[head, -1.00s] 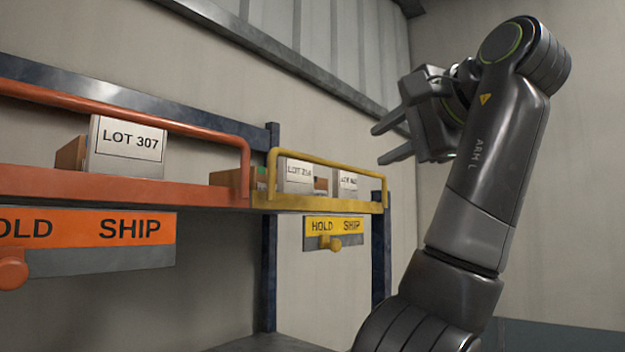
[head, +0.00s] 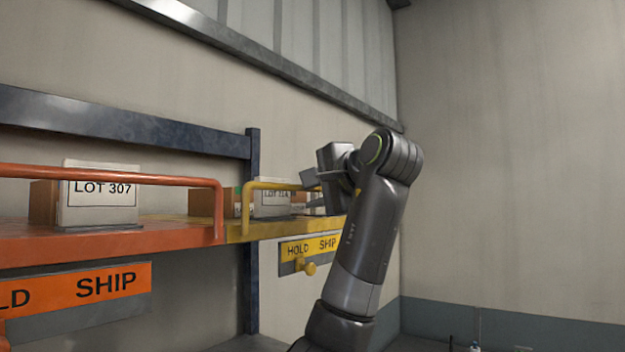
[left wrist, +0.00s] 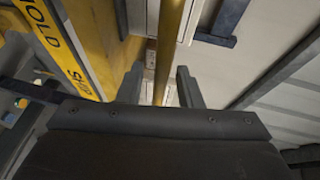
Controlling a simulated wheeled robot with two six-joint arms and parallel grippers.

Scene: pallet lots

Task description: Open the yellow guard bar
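The yellow guard bar (head: 272,185) runs across the front of the yellow shelf (head: 262,230), in front of the white lot card; its right end is hidden behind my left arm. My left gripper (head: 308,188) is at the right part of the bar, fingers pointing left. In the left wrist view the yellow bar (left wrist: 169,45) runs lengthwise between the two spread fingers of the left gripper (left wrist: 161,85). The fingers are open, with gaps on both sides of the bar. My right gripper is not in view.
A yellow HOLD/SHIP plate (head: 300,250) with a yellow knob (head: 308,267) hangs below the yellow shelf. To the left are an orange guard bar (head: 150,178), a LOT 307 box (head: 100,205) and an orange HOLD/SHIP plate (head: 95,290). A blue post (head: 252,290) stands between. Open wall lies right.

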